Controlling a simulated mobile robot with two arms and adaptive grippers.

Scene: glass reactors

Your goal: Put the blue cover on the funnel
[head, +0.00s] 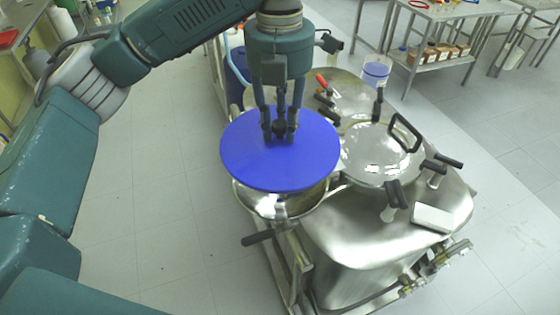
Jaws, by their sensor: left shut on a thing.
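The blue cover (254,160) is a flat round disc with a small dark knob at its middle. My left gripper (280,132) points down and is shut on this knob. The cover is above the funnel (268,205), a shiny metal bowl whose front and lower rim show below the cover. The cover hides most of the funnel's opening. The cover looks shifted a little to the far left of the funnel, and I cannot tell whether they touch. My right gripper is not in view.
A metal reactor lid (375,158) with black handles and clamps stands right of the funnel. A steel vessel (360,245) with a white block (433,218) is in front. A clear container (376,72) stands behind. The floor at left is clear.

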